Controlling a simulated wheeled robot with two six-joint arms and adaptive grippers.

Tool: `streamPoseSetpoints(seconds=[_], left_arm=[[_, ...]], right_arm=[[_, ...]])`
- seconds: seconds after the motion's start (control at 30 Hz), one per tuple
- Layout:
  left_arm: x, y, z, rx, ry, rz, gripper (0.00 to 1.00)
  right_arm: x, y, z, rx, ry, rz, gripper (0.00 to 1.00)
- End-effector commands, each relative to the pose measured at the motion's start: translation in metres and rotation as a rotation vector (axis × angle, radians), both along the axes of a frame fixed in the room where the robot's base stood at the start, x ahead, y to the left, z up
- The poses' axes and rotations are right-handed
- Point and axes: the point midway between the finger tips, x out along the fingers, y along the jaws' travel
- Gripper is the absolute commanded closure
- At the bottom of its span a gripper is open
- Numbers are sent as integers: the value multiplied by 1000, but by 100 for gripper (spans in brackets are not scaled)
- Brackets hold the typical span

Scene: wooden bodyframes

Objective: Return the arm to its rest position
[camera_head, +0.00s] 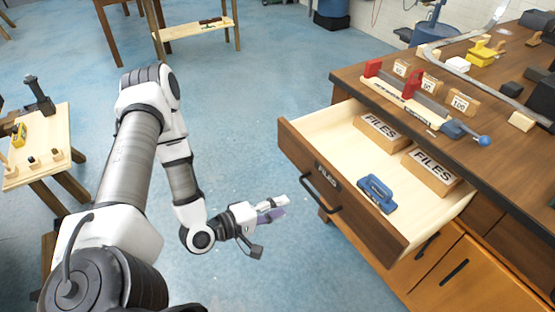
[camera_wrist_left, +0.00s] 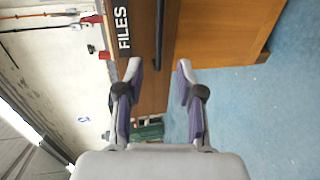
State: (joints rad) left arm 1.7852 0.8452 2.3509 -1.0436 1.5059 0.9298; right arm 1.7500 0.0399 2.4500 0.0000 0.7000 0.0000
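My left arm comes in from the left in the head view and bends down over the blue floor. My left gripper (camera_head: 272,208) hangs in free air to the left of the open drawer, apart from its handle. In the left wrist view the two fingers of the left gripper (camera_wrist_left: 160,78) stand apart with nothing between them, so it is open and empty. Beyond the fingers the wooden drawer front with the FILES label (camera_wrist_left: 123,28) shows. My right gripper is in neither view.
The open drawer (camera_head: 290,135) holds two FILES blocks (camera_head: 432,170) and a blue-handled tool (camera_head: 377,194). The brown workbench (camera_head: 350,80) carries a red clamp and other tools. A small wooden table (camera_head: 55,130) stands at the left. Floor between is clear.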

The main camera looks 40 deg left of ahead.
Motion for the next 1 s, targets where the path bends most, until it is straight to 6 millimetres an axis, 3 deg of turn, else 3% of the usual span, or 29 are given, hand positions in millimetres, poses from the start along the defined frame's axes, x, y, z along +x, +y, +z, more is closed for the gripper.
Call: streamPoseSetpoints(seconds=[0.5,0.57,0.67,0.73,0.83,0.9,1.0], left_arm=[[0,-2,0,2,1,-8,63],[2,-12,-1,9,3,-39,63],[3,-48,-4,35,22,-150,63],[0,-77,-19,97,93,-229,63],[-20,-107,-59,312,250,-355,63],[-42,-115,-88,499,361,-452,63],[-82,-108,-121,784,531,-610,63]], right_arm=[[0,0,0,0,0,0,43],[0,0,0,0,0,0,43],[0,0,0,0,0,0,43],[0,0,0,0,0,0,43],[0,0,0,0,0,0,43],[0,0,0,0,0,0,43],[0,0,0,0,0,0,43]])
